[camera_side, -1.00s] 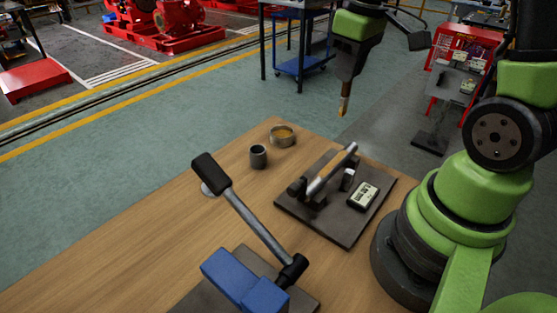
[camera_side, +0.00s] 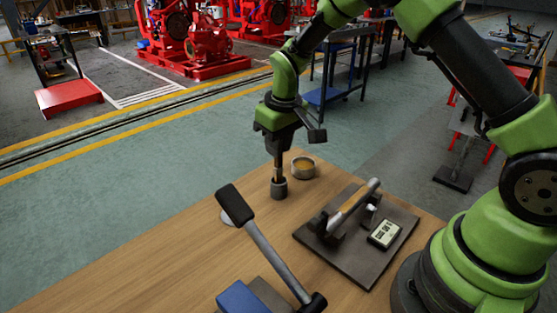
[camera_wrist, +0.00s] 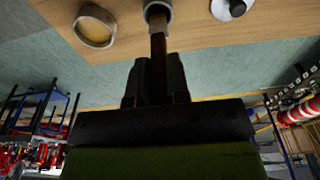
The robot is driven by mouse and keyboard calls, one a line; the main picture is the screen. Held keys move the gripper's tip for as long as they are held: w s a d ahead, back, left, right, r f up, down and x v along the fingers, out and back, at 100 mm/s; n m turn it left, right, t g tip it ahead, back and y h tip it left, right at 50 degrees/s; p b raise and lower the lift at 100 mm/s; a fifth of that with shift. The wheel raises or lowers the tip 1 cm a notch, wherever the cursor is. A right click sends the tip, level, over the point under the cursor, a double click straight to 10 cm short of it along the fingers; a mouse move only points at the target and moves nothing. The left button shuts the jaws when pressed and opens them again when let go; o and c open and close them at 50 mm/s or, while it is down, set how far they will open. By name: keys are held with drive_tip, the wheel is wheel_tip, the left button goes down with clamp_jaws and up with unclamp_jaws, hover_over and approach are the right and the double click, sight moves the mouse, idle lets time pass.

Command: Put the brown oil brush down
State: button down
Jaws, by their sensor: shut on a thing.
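The brown oil brush (camera_wrist: 158,50) is a narrow brown stick between my gripper's fingers. In the wrist view its far end reaches into the mouth of a small grey cup (camera_wrist: 157,8). In the side view the brush (camera_side: 277,172) shows just below my gripper (camera_side: 278,158), upright over the grey cup (camera_side: 279,189). My gripper (camera_wrist: 156,75) is shut on the brush, pointing down. The brush's lower tip is hidden inside the cup.
A round tin with amber contents (camera_side: 303,169) stands close behind the cup, right of it. A dark plate (camera_side: 340,247) holds a cradled metal rod (camera_side: 352,206) and a small gauge (camera_side: 385,234). A black-handled lever (camera_side: 262,248) rises at front left. The left tabletop (camera_side: 150,265) is mostly clear.

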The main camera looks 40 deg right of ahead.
sight(277, 166)
drive_tip(key=shift+f, duration=1.75)
drive_tip(key=c, duration=1.1)
unclamp_jaws()
drive_tip(key=shift+f, duration=0.1)
drive_tip(key=s+a+r+m+t, duration=0.1)
drive_tip(key=s+r, duration=0.3)
drive_tip(key=r, duration=0.6)
drive_tip(key=s+r+t, duration=0.1)
drive_tip(key=s+r, duration=0.2)
drive_tip(key=r, duration=0.6)
drive_tip(key=s+a+r+m+t+y, duration=0.1)
drive_tip(key=s+r, duration=0.1)
drive_tip(key=s, duration=0.6)
drive_tip(key=s+a+r+m+t+y, duration=0.1)
drive_tip(key=s+r+m+t, duration=0.1)
drive_tip(key=s, duration=0.7)
drive_tip(key=shift+s+a+r+t, duration=0.15)
drive_tip(key=shift+a+r+t, duration=0.05)
drive_tip(key=shift+a+t, duration=0.15)
